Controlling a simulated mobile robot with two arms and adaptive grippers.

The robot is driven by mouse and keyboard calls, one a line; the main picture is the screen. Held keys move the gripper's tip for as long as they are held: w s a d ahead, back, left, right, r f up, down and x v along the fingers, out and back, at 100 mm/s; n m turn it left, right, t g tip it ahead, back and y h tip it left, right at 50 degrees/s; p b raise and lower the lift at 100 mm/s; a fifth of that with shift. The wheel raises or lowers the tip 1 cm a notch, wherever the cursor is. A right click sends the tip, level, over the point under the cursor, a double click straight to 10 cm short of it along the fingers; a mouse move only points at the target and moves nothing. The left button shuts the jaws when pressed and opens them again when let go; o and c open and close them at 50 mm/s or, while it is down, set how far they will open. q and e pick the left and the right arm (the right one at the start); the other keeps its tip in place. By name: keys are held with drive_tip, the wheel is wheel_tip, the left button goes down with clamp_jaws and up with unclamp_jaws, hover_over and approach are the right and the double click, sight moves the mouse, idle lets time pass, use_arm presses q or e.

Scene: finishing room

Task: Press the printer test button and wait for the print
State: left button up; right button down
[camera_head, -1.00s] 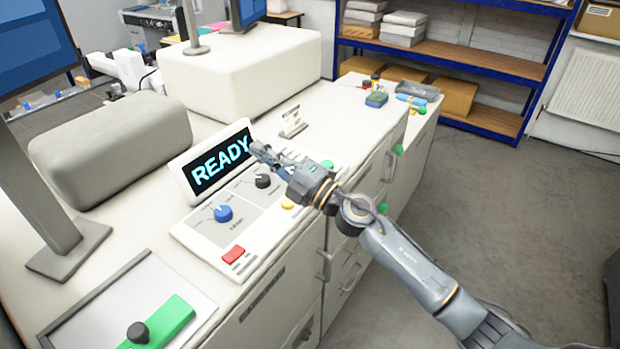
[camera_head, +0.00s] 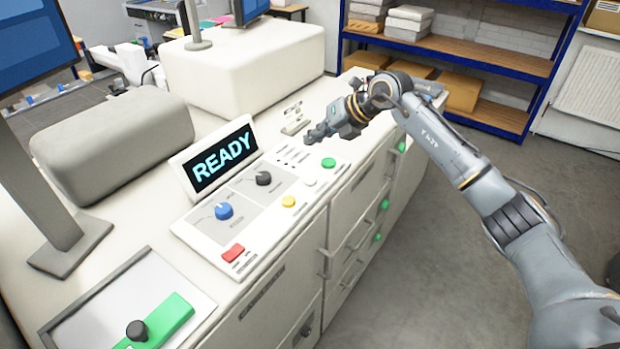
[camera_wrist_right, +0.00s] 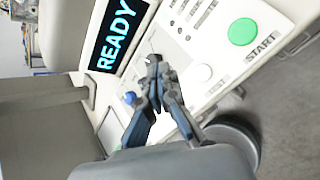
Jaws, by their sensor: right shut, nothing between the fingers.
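The printer control panel (camera_head: 262,212) lies on the white cabinet top, with a display (camera_head: 220,161) reading READY behind it. Its front row has a red button (camera_head: 233,252), a yellow button (camera_head: 288,201), a white button (camera_head: 309,180) and a green button (camera_head: 328,162). In the right wrist view, the white button (camera_wrist_right: 204,72) has a partly hidden label that seems to read TEST; the green button (camera_wrist_right: 242,32) is labelled START. My right gripper (camera_head: 314,137) is shut and empty, above the panel's far right end, apart from the buttons. My left gripper is out of view.
A blue knob (camera_head: 223,211) and a black knob (camera_head: 263,178) sit on the panel. A small sign (camera_head: 294,124) stands behind its right end. A tray with a green handled block (camera_head: 158,321) lies at the near left. The floor at right is clear.

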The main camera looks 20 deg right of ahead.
sight(313, 180)
drive_tip(key=shift+f+b, duration=2.75)
drive_tip(key=shift+f, duration=1.65)
drive_tip(key=shift+f, duration=0.1)
drive_tip(key=shift+f+b, duration=0.3)
drive_tip(key=shift+f, duration=0.4)
drive_tip(key=shift+r, duration=0.85)
drive_tip(key=shift+p, duration=0.3)
drive_tip(key=shift+r+p, duration=1.55)
drive_tip(key=shift+r, duration=0.9)
